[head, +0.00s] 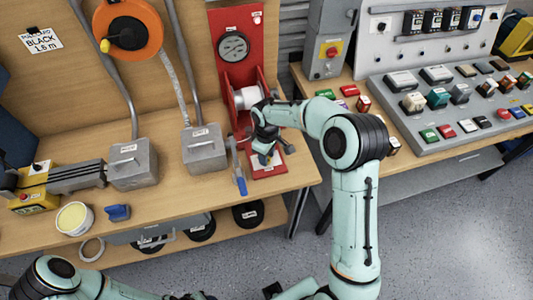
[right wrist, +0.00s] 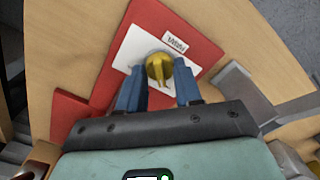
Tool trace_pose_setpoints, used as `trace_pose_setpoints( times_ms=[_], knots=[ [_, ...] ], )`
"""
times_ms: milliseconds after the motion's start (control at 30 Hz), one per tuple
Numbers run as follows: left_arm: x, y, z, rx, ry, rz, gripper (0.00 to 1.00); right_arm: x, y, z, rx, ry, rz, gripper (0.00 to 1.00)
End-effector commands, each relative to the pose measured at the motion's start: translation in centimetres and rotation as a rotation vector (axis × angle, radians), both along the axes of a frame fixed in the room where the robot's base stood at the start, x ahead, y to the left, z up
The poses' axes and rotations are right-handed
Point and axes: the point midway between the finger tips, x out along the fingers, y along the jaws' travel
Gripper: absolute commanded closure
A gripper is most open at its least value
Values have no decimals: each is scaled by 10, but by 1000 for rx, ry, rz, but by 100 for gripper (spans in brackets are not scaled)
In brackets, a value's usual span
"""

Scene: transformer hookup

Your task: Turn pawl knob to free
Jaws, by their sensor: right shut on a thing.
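The yellow pawl knob (right wrist: 160,68) sits on a white plate (right wrist: 135,48) on a red base (right wrist: 85,88), seen in the right wrist view. A small white label (right wrist: 174,43) is beside it; its text is hard to read. My right gripper (right wrist: 158,86) is shut on the knob, with one blue finger on each side. In the head view my right gripper (head: 265,158) is low over the red base (head: 270,169) of the gauge stand (head: 257,48), and it hides the knob. My left gripper is not in view; part of my left arm shows at bottom left.
A white drum (head: 248,97) is in the red stand, close to my right wrist. A blue-handled lever (head: 241,186) hangs at the bench edge left of the gripper. Grey boxes (head: 205,149) stand further left. A sloped panel of switches (head: 455,95) is to the right.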

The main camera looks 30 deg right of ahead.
Motion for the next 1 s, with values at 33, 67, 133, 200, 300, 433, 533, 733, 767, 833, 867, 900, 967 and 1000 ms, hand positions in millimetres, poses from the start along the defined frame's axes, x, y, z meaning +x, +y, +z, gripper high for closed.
trace_pose_setpoints(
  times_ms=[33, 67, 133, 200, 300, 433, 533, 733, 767, 833, 867, 900, 967, 1000],
  knots=[
    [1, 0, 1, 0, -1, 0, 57, 1, 0, 1, 0, -2, 11, 96],
    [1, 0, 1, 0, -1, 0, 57, 1, 0, 1, -1, -3, 17, 96],
    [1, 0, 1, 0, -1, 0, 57, 1, 0, 1, -1, -3, 28, 96],
    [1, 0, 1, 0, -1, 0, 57, 1, 0, 1, 0, -4, 34, 96],
    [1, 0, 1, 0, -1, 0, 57, 1, 0, 1, 0, -4, 38, 96],
    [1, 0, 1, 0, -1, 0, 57, 1, 0, 1, 0, -4, 39, 96],
    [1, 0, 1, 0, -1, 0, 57, 1, 0, 1, 0, -4, 39, 96],
    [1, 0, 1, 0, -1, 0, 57, 1, 0, 1, -1, -3, 38, 40],
    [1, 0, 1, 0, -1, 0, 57, 1, 0, 1, -1, -3, 38, 40],
    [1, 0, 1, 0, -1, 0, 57, 0, 0, 0, 0, -2, 38, 40],
    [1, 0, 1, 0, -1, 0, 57, 0, 0, 0, 0, -2, 38, 40],
    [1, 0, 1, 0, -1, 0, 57, 0, 0, 0, 0, -1, 37, 40],
    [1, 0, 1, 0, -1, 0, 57, 0, 0, 1, 0, -1, 37, 40],
    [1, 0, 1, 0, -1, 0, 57, 0, 0, 2, 0, -1, 37, 40]
  ],
)
